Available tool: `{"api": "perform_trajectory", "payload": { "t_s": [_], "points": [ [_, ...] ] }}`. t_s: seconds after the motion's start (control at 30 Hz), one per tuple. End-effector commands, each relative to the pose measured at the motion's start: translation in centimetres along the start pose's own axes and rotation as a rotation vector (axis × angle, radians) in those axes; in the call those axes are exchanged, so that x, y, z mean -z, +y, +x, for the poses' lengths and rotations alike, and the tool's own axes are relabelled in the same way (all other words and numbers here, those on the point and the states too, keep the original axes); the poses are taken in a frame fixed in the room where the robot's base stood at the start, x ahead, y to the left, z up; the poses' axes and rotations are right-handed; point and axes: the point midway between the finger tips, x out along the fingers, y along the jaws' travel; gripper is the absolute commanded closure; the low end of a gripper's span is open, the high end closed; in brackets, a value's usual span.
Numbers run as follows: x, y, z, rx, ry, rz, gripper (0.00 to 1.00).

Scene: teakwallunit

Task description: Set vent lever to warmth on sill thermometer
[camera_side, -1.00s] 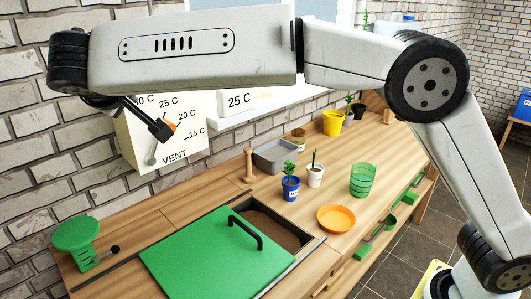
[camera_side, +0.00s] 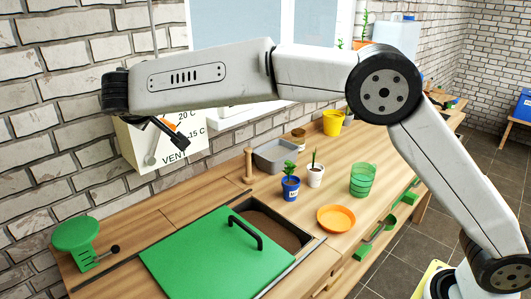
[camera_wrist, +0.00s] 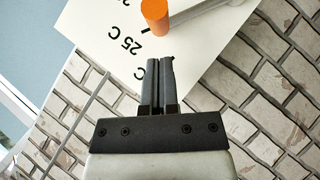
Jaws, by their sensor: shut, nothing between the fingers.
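The white vent panel (camera_side: 165,162) hangs on the brick wall at the left, with temperature marks and the word VENT. Its grey lever has an orange knob (camera_side: 168,124), partly hidden by my gripper in the side view. In the wrist view the orange knob (camera_wrist: 155,14) lies close to the mark by the 25 C label. My gripper (camera_wrist: 160,62) is shut and empty, its tips just below the knob and apart from it in that picture. In the side view my gripper (camera_side: 182,143) is before the panel. The sill thermometer card is mostly hidden behind my arm; its reading does not show.
The bench below holds a green hatch lid (camera_side: 215,252), a green stool-shaped fixture (camera_side: 77,237), a wooden peg (camera_side: 248,165), a grey tray (camera_side: 278,157), small plant pots and an orange dish (camera_side: 336,218). The window stands right of the panel.

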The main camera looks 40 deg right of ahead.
Motion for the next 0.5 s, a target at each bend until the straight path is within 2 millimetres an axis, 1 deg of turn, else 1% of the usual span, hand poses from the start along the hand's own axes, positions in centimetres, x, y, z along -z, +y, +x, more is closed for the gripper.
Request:
{"api": "perform_trajectory", "payload": {
  "t_s": [0.23,0.5],
  "points": [
    [-1.3,0.0,1.2,-0.001,0.0,-0.001,1.0],
    [-1.5,0.0,1.5,0.0,0.001,0.001,1.0]
  ]
}}
